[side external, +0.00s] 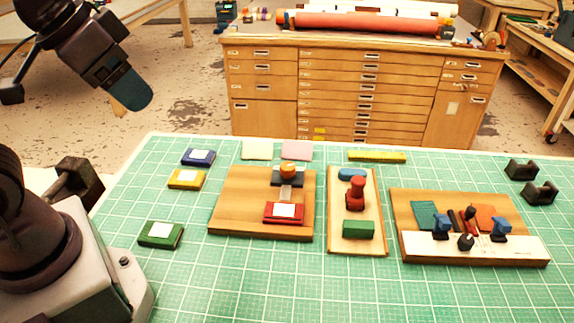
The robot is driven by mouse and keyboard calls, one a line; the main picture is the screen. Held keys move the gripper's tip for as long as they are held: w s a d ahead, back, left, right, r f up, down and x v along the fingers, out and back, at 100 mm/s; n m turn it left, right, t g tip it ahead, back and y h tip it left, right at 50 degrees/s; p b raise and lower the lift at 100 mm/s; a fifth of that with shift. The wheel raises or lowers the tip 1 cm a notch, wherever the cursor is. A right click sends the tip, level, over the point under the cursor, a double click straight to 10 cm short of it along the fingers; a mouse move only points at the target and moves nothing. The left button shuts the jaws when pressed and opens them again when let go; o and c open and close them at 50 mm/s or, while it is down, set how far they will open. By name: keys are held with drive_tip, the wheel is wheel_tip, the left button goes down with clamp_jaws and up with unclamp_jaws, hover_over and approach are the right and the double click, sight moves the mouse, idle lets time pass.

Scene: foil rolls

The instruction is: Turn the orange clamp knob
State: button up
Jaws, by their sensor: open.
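The orange clamp knob (288,168) sits on top of a dark clamp block (287,179) at the back of a wooden board (235,205). A pale strip (285,193) runs from the clamp towards a red block with a white label (284,212) at the front of the same board. My gripper (130,92) is open, raised at the upper left, well away from the knob. Its fingers overlap from this side, so the gap between them is hidden. Nothing shows in its grasp.
Blue (198,157), yellow (187,179) and green (160,234) labelled blocks lie left of the board. A narrow board with a red stamp-like piece (355,194) stands to its right. Farther right is a tool board (480,255). The green mat (260,280) is clear in front.

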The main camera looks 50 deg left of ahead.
drive_tip(key=w+f+g, duration=0.2)
drive_tip(key=w+f, duration=0.1)
drive_tip(key=m+g, duration=0.4)
drive_tip(key=m, duration=1.6)
hover_over(288, 165)
wheel_tip(288, 165, down, 16)
wheel_tip(288, 165, down, 12)
drive_tip(key=shift+f, duration=0.2)
drive_tip(key=shift+c, duration=0.2)
drive_tip(key=shift+n, duration=0.3)
drive_tip(key=c, duration=0.9)
